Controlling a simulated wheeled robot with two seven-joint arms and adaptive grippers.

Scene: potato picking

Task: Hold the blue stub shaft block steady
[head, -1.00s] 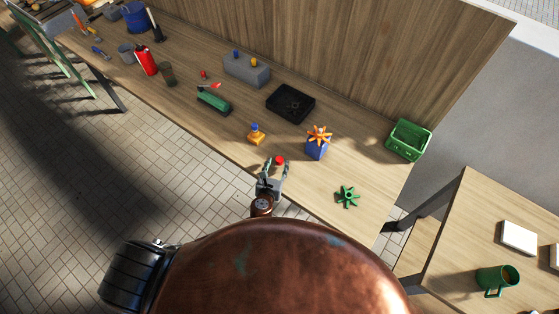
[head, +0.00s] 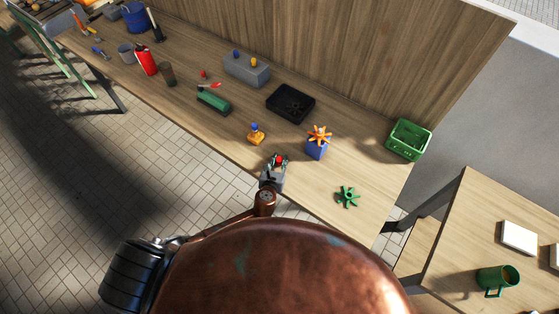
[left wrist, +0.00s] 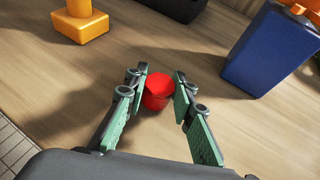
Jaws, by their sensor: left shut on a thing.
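The blue stub shaft block (head: 317,151) stands upright on the long wooden table with an orange gear (head: 320,135) on top. Part of the block (left wrist: 268,52) shows at the upper right of the left wrist view. My left gripper (head: 279,158) is to the left of the block, apart from it, near the table's front edge. Its green-padded fingers are shut on a small red round piece (left wrist: 158,92), one finger on each side. My right gripper is not in view.
A green gear (head: 348,196) lies to the right and an orange block with a blue top (head: 256,135) stands to the left. A black tray (head: 291,103), green crate (head: 409,140) and grey block (head: 246,69) stand farther back. Bare table surrounds the blue block.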

